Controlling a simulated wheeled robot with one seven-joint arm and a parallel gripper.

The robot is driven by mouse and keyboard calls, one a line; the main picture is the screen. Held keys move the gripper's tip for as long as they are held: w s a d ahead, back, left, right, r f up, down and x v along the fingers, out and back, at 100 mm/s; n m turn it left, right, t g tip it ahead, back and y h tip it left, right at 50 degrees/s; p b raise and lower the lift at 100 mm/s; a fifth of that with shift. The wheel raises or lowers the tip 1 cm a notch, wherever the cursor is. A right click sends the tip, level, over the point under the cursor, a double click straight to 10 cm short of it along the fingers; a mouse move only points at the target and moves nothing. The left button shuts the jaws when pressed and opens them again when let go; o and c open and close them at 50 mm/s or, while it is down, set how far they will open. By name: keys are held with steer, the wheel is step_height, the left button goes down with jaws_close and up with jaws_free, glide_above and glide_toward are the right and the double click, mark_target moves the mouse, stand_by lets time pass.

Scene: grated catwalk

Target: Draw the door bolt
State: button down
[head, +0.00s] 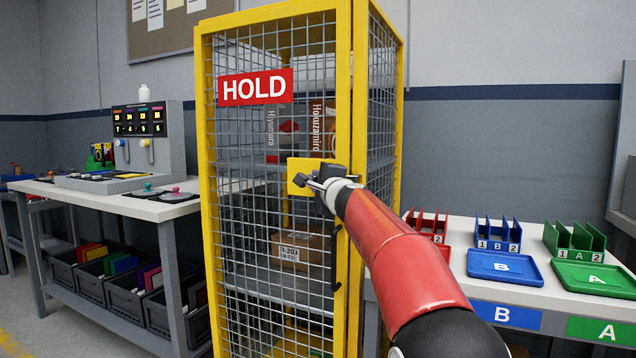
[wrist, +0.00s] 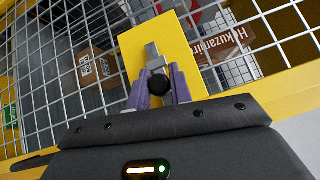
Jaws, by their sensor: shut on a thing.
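A yellow-framed mesh cage (head: 205,190) with a red HOLD sign (head: 256,87) stands in front of me. A yellow plate (head: 297,167) sits on its door near the right post; it also shows in the wrist view (wrist: 187,60). A grey bolt with a black round knob (wrist: 158,84) lies on the plate. My gripper (head: 318,184) is at the plate. In the wrist view its purple fingers (wrist: 160,88) are shut on the knob, one on either side. The gripper hides most of the bolt in the head view; I cannot tell how far it is slid.
Boxes, including a cardboard one (head: 302,250), stand on shelves inside the cage. A black door handle (head: 337,258) hangs below the plate. A bench with a control panel (head: 147,135) is at left. A table with red, blue (head: 505,266) and green trays (head: 597,277) is at right.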

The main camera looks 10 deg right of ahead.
steer(key=w+a, duration=0.1)
steer(key=w+a+p, duration=0.1)
steer(key=a, duration=0.1)
steer(key=shift+w+a, duration=0.1)
steer(key=shift+w, duration=0.05)
steer(key=c, duration=1.3)
jaws_free()
steer(key=shift+a, duration=0.1)
steer(key=s+b, duration=0.1)
steer(key=s, duration=0.1)
steer(key=s+d+b, duration=0.1)
steer(key=s+b, duration=0.1)
steer(key=s, duration=0.1)
steer(key=s+b, duration=0.1)
steer(key=s, duration=0.1)
steer(key=shift+s+d+f, duration=0.15)
steer(key=shift+s+f, duration=0.15)
